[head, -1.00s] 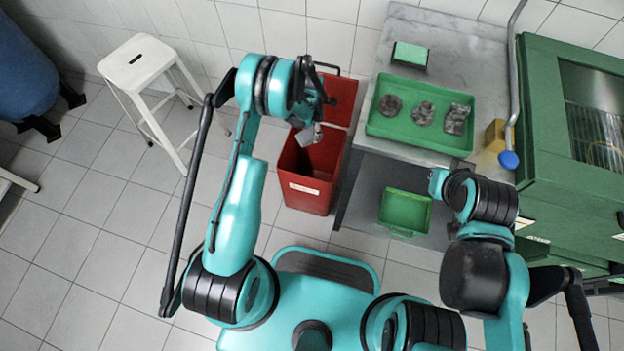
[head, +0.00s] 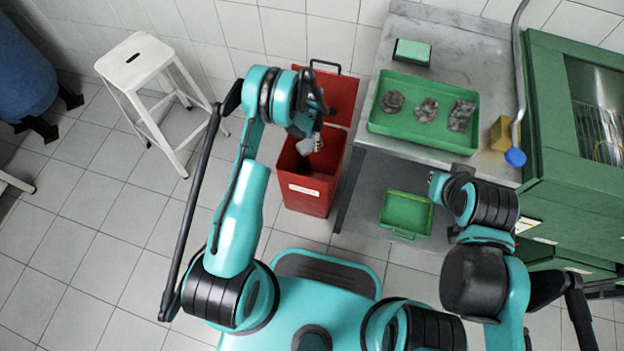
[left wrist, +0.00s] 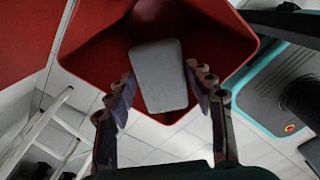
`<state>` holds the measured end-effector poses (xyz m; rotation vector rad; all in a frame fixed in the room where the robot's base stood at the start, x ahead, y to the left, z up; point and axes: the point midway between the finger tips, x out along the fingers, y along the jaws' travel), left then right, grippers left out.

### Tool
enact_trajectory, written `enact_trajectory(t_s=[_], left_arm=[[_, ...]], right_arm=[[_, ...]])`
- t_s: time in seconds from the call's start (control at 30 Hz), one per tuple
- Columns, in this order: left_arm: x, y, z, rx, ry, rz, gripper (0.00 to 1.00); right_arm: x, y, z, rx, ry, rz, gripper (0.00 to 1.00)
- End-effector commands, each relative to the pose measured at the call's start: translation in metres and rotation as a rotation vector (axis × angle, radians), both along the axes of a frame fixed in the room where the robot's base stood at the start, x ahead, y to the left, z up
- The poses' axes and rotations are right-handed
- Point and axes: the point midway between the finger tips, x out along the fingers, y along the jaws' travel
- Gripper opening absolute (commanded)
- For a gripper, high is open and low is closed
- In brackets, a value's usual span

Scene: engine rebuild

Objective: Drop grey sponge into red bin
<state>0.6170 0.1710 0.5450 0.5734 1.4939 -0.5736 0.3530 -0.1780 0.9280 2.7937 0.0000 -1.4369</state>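The grey sponge (head: 305,147) is between the fingers of my left gripper (head: 315,139), over the open mouth of the red bin (head: 308,192). In the left wrist view the sponge (left wrist: 158,76) is a pale block, slightly tilted. My right gripper cannot be made out in the head view.
The bin's red lid (head: 342,98) stands open behind it. A grey bench carries a green tray (head: 376,122) with several dark metal parts and a green-topped block (head: 411,52). A smaller green tray (head: 406,212) sits lower. A white stool (head: 138,60) stands left on clear floor.

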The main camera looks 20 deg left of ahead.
Motion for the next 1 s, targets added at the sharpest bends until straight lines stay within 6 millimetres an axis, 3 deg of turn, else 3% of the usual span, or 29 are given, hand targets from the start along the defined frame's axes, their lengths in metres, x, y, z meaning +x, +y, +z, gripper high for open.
enact_trajectory(t_s=[0.47, 0.8, 1.0], left_arm=[[0.0, 0.0, 0.009, 0.0, 0.0, 0.0, 0.73], [0.0, 0.0, 0.078, 0.0, 0.0, 0.0, 0.73], [0.0, 0.0, 0.11, 0.0, 0.0, 0.0, 0.73]], right_arm=[[0.0, 0.0, 0.0, 0.0, 0.0, 0.0, 0.0], [0.0, 0.0, 0.0, 0.0, 0.0, 0.0, 0.0], [0.0, 0.0, 0.0, 0.0, 0.0, 0.0, 0.0]])
